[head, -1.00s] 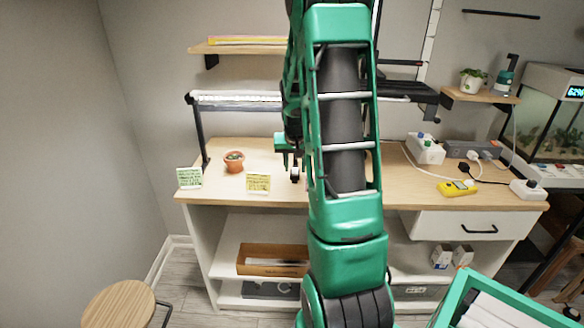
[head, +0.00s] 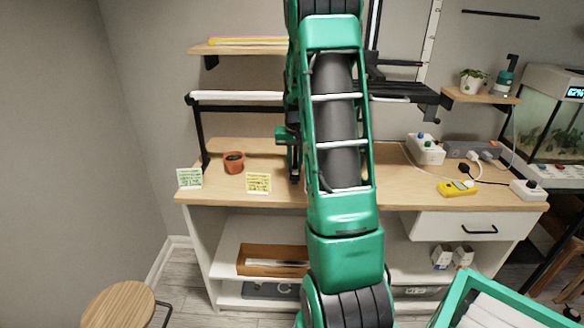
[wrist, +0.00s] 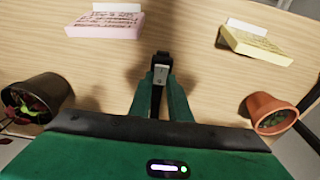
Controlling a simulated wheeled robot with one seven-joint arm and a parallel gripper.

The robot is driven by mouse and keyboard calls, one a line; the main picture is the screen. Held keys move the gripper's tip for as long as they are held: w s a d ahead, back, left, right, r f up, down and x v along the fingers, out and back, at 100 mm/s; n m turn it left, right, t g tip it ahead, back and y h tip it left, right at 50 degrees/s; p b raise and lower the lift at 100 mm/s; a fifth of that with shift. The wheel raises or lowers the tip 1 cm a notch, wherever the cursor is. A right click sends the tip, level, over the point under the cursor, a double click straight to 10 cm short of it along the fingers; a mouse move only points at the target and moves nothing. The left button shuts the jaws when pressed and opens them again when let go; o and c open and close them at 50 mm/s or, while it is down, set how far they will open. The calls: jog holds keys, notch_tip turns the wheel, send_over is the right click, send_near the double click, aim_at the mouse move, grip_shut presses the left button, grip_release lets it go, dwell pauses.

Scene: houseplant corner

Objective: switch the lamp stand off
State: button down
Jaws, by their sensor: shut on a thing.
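The lamp stand (head: 202,138) is a dark frame on the left of the table, with a long pale bar (head: 240,96) across its top. The bar looks dull white, without a clear glow. My arm hides the stand's right part. My gripper (wrist: 160,78) points at the tabletop, its green fingers close together on a small dark piece with a light grey face. I cannot tell for sure which part of the stand this piece is. In the head view my arm mostly hides the gripper.
A terracotta pot (head: 234,163), which also shows in the wrist view (wrist: 270,112), a yellow note (head: 258,183) and a green note (head: 189,178) stand nearby. The wrist view also shows a pink note (wrist: 105,24) and a dark pot (wrist: 38,100). Power strips (head: 426,148) and cables lie right.

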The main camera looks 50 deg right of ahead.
aim_at(294, 171)
jog(key=shift+w, duration=0.1)
jog(key=c, duration=1.6)
grip_release()
jog(key=shift+c, duration=0.2)
jog(key=shift+r, duration=0.25)
notch_tip(294, 171, up, 4)
jog(key=a+r, duration=0.6)
jog(key=a, duration=0.5)
jog(key=shift+a+r, duration=0.2)
jog(key=shift+a, duration=0.15)
jog(key=shift+w, duration=0.1)
